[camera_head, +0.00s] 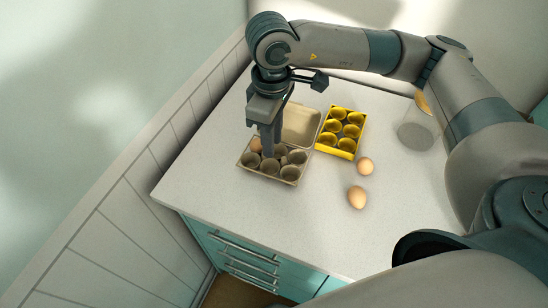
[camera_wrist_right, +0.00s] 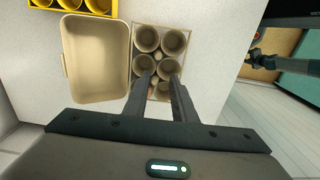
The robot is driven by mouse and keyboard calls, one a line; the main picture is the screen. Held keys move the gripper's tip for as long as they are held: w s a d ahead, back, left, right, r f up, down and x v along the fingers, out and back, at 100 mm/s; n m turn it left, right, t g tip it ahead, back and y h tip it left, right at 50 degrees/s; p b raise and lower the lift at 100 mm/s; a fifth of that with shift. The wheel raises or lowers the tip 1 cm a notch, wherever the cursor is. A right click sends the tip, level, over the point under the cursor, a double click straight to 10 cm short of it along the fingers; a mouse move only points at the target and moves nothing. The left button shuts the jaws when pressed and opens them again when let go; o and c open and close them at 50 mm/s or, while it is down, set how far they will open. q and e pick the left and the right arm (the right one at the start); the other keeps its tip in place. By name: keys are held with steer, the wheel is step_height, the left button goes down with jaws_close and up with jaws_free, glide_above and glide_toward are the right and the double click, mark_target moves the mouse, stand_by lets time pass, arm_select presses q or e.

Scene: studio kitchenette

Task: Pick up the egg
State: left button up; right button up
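A grey-brown egg carton (camera_head: 289,172) stands open on the counter, and its cups also show in the wrist view (camera_wrist_right: 147,38). A brown egg (camera_head: 256,145) sits in its back left cup. Two more brown eggs lie loose on the counter, one nearer (camera_head: 357,197) and one farther (camera_head: 365,166). My right gripper (camera_head: 270,152) points down over the carton, its fingertips at the cups beside the egg. In the wrist view its fingers (camera_wrist_right: 161,82) are apart, with no egg clearly between them. The fingers hide part of the nearest cups. My left gripper is not recognisable.
A yellow carton (camera_head: 340,146) with several empty-looking cups stands right of the grey-brown one. A clear glass (camera_head: 416,130) stands at the right. The front of the counter (camera_head: 260,225) is bare.

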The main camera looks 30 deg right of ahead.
mark_target(274, 166)
steer(key=shift+f, duration=0.95)
steer(key=shift+w+d+f+p, duration=0.1)
steer(key=shift+d+f+p, duration=0.15)
steer(key=shift+f+p, duration=0.7)
steer(key=shift+d+f+p, duration=0.15)
steer(key=shift+f+p, duration=0.6)
steer(key=shift+f, duration=0.15)
steer(key=shift+w+f, duration=0.1)
steer(key=shift+f, duration=0.65)
steer(key=shift+c, duration=0.7)
jaws_close()
